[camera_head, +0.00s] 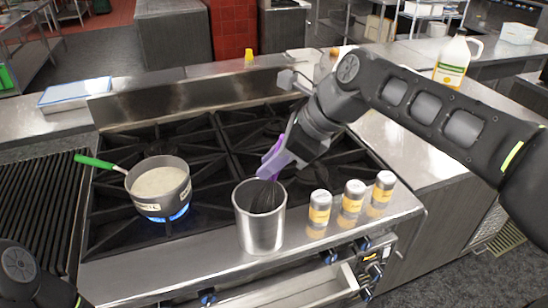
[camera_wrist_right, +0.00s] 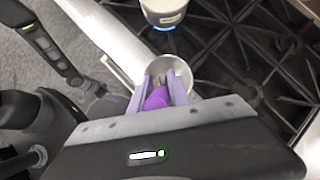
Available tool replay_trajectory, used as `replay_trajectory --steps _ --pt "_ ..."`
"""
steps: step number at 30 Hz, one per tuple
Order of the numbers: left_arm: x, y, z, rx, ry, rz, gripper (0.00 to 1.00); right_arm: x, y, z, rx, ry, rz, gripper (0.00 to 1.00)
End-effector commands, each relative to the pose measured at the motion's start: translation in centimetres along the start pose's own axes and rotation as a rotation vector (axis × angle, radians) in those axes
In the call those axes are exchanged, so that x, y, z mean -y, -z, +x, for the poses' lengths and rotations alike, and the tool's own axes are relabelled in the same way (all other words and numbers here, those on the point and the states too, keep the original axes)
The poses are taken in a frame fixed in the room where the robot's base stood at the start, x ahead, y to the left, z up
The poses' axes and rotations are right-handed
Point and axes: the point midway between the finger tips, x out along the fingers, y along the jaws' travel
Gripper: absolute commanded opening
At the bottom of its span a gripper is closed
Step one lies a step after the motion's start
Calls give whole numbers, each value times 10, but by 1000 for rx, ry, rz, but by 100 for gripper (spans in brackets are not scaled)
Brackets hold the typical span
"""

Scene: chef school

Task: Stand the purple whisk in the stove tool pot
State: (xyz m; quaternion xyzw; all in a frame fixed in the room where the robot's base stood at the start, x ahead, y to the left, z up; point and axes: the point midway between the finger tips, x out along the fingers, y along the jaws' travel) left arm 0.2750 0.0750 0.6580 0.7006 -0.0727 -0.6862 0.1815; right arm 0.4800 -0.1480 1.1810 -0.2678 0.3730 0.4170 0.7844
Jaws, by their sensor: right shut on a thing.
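The purple whisk (camera_head: 266,197) is head down, its dark wires inside the mouth of the steel stove tool pot (camera_head: 259,226). The pot stands upright on the stove's front ledge. My right gripper (camera_head: 272,166) is shut on the whisk's purple handle, just above the pot's rim. The right wrist view also shows the purple handle (camera_wrist_right: 156,98) between the fingers, with the pot (camera_wrist_right: 177,68) beyond it. Whether the whisk touches the pot's bottom is hidden. Of my left arm, only a part shows at the lower left of the head view; its gripper is not visible there.
A saucepan (camera_head: 160,190) with a green handle sits over a blue flame left of the pot. Three shakers, the nearest (camera_head: 319,210), stand right of the pot. A jug (camera_head: 452,62) stands on the right counter.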

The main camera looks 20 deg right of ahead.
Motion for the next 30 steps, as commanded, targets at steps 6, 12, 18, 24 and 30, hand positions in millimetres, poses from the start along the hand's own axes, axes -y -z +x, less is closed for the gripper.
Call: replay_trajectory --steps 6,12,18,24,30 --pt "2 1 7 -2 -2 2 63 0 5 13 0 0 0 0" --pt "2 1 7 -2 -3 2 63 0 6 14 0 0 0 0" --pt "2 1 7 -2 -3 2 63 0 6 14 0 0 0 23" --pt "2 1 7 -2 -2 1 63 0 6 14 0 0 0 39" --pt "2 1 7 -2 -2 2 63 0 6 14 0 0 0 47"
